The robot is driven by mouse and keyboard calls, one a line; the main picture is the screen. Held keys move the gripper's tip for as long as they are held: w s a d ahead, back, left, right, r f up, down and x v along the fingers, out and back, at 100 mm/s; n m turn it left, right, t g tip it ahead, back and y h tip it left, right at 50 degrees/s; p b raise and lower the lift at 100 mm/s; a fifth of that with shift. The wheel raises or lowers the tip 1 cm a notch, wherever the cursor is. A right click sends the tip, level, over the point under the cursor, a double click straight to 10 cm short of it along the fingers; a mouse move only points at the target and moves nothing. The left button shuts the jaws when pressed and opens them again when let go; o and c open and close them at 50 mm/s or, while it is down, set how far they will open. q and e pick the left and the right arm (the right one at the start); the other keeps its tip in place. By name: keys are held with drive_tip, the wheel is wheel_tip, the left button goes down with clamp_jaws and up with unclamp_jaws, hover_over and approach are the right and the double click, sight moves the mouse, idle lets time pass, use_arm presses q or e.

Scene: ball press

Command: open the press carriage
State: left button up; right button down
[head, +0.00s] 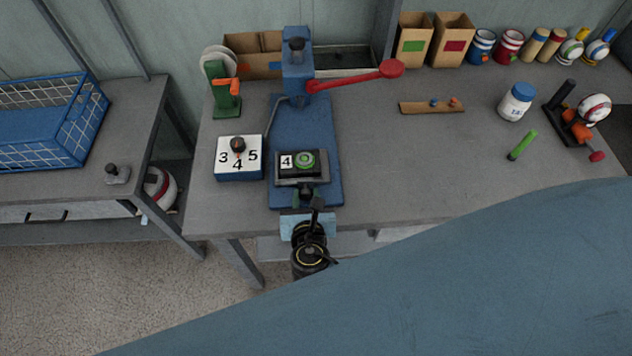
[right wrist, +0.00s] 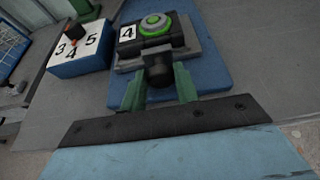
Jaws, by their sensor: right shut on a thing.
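The blue press (head: 298,60) stands on the grey bench, with a red lever (head: 350,77) reaching right. Its dark carriage (head: 318,179) lies toward the front end of the blue base plate (head: 325,125), forward of the press head. A tile marked 4 (head: 286,161) and a green round piece (head: 304,159) sit on the carriage. My right gripper (head: 307,197) is at the carriage's front and shut on its black knob (right wrist: 160,75). The green fingers stand on either side of the knob in the right wrist view. My left gripper is not in view.
A selector box (head: 239,172) marked 3, 4, 5 stands just left of the base plate. A green device (head: 222,95) is behind it. A green stick (head: 522,145) and white jar (head: 516,103) are to the right. The bench right of the press is mostly clear.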

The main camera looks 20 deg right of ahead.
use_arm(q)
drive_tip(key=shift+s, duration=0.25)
use_arm(e)
drive_tip(key=c, duration=1.1)
unclamp_jaws()
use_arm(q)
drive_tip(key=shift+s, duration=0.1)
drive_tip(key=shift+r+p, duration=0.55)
use_arm(e)
drive_tip(key=v, duration=1.3)
drive_tip(key=shift+s, duration=0.15)
